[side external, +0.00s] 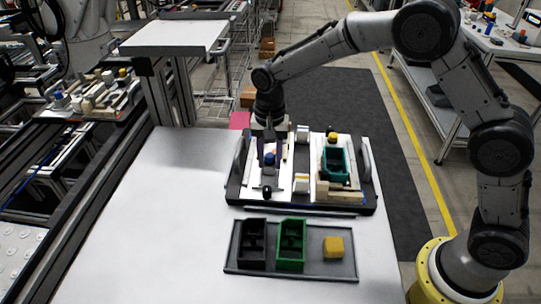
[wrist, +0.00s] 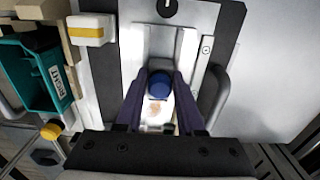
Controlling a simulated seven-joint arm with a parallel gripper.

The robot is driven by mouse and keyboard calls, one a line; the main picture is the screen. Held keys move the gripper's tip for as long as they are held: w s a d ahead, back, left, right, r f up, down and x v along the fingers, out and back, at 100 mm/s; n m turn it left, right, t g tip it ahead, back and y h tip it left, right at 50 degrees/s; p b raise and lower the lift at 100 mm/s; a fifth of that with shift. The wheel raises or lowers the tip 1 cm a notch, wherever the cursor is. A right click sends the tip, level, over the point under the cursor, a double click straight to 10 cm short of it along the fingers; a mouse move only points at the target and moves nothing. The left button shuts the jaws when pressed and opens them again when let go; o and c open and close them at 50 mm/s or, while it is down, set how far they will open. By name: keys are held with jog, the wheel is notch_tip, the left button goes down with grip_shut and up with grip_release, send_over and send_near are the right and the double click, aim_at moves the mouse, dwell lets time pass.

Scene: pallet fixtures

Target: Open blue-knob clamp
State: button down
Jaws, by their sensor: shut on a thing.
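The blue knob (side external: 269,159) belongs to a clamp on the left white plate of the pallet fixture (side external: 233,188). In the wrist view the round blue knob (wrist: 159,85) is between my two dark fingers, near their tips. My gripper (side external: 269,142) reaches down from above onto the knob in the side view. In the wrist view my gripper (wrist: 160,80) is shut on the knob, one finger on each side. The clamp's lower parts are mostly hidden by the fingers and the knob.
Right of it stand a teal bin (side external: 337,165) and a yellow-knob clamp (side external: 333,137). A white block with a yellow stripe (wrist: 90,30) lies close by. In front, a grey tray (side external: 315,268) holds a black bin, a green bin and a yellow block. The table's left is clear.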

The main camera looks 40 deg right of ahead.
jog(key=shift+s+a, duration=0.1)
jog(key=shift+s+a, duration=0.9)
jog(key=c, duration=0.7)
grip_release()
jog(key=shift+r, duration=4)
